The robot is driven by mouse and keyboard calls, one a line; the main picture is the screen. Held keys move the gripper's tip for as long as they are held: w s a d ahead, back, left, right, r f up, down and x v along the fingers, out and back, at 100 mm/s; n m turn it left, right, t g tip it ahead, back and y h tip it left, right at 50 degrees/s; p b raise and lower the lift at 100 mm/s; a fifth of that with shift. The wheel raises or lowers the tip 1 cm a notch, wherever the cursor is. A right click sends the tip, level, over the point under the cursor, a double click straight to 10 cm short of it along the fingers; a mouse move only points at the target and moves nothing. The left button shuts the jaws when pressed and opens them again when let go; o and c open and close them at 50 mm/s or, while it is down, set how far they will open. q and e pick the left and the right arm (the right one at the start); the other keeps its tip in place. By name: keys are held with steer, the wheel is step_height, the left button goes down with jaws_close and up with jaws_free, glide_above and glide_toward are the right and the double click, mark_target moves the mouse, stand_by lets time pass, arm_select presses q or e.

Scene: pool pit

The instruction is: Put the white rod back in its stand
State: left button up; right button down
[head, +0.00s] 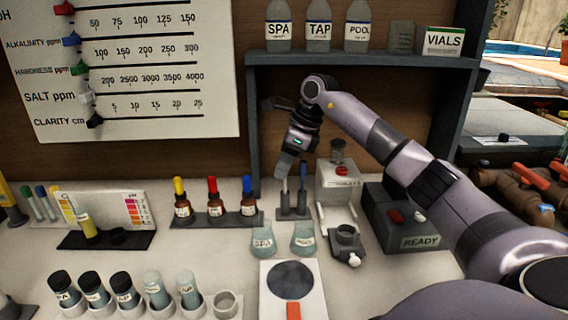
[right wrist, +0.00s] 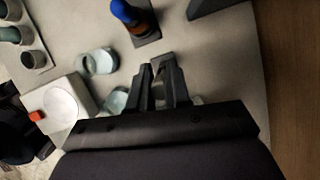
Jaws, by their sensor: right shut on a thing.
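My right gripper (head: 284,174) points down above the small dark two-slot stand (head: 293,213), behind the glass beakers. It is shut on a thin rod (head: 284,194), which shows below the fingertips and reaches down to the left part of the stand. Its colour looks greyish in the shade, and I cannot tell whether its end is seated. A second thin rod (head: 303,178) stands upright in the right part of the stand. In the right wrist view the gripper fingers (right wrist: 167,70) are close together, and what they hold is mostly hidden. My left gripper is not in view.
Two beakers (head: 263,240) (head: 303,238) stand just in front of the stand. Dropper bottles (head: 214,207) are to its left. A tablet box (head: 340,182) and a dark READY device (head: 405,225) are to its right. A shelf (head: 360,60) rises behind.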

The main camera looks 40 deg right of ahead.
steer(key=shift+f+b, duration=0.3)
steer(key=shift+f, duration=0.25)
stand_by(0.9)
steer(key=c, duration=1)
jaws_free()
step_height(320, 180, up, 3)
steer(key=p, duration=0.3)
steer(key=shift+r, duration=0.1)
steer(key=shift+r+p, duration=0.35)
steer(key=shift+r, duration=1.55)
